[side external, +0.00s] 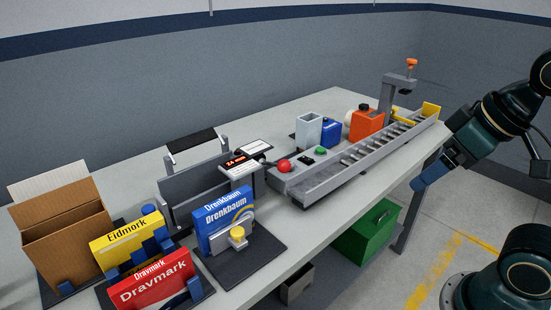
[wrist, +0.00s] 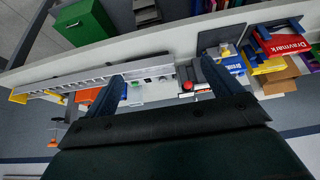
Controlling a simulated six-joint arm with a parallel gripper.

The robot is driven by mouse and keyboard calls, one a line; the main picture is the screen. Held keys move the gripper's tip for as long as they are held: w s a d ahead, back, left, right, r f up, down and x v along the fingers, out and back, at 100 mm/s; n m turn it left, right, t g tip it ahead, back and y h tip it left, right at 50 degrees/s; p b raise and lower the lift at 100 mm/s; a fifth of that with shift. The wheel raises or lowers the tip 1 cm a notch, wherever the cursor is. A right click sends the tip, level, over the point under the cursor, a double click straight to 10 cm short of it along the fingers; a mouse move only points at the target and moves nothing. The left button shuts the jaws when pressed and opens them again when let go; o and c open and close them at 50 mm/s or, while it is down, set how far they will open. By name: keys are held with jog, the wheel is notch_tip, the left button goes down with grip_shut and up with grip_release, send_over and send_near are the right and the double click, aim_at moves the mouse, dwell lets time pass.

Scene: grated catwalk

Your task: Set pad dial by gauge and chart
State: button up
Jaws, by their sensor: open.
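A yellow round knob (side external: 238,235) stands on a grey block on a dark pad (side external: 258,262), in front of the blue and white Drenkbaum box (side external: 224,216). Its pointing direction is too small to tell. A small unit with a red-lit readout (side external: 236,162) sits behind that box; its digits are not clearly legible. A white card with dark print (side external: 253,148) lies beside the readout. My gripper (side external: 432,173) hangs at the right, off the table's edge and far from the knob. In the wrist view, my gripper (wrist: 163,72) is open, with nothing between its fingers.
A conveyor (side external: 350,158) with a red button (side external: 284,165) and a post lies between my gripper and the knob. An orange container (side external: 364,125) stands behind it. Yellow Eidmark (side external: 126,242) and red Dravmark (side external: 152,284) boxes stand at the front left. A green bin (side external: 367,232) sits below.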

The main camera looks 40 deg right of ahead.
jog(key=shift+w+r, duration=0.15)
jog(key=shift+w, duration=0.1)
jog(key=c, duration=0.7)
jog(key=shift+w+r, duration=0.1)
jog(key=shift+w, duration=0.25)
jog(key=shift+c, duration=0.3)
jog(key=w+d, duration=0.1)
jog(key=w, duration=1.5)
jog(key=w+d+f, duration=0.1)
jog(key=w+f, duration=0.2)
jog(key=w, duration=0.4)
jog(key=w+d+f+g, duration=0.1)
jog(key=w+d+f, duration=0.1)
jog(key=w, duration=0.6)
jog(key=shift+f, duration=0.9)
jog(key=shift+w+d+f, duration=0.1)
jog(key=shift+f, duration=0.05)
jog(key=shift+x, duration=6.7)
jog(key=shift+c, duration=0.4)
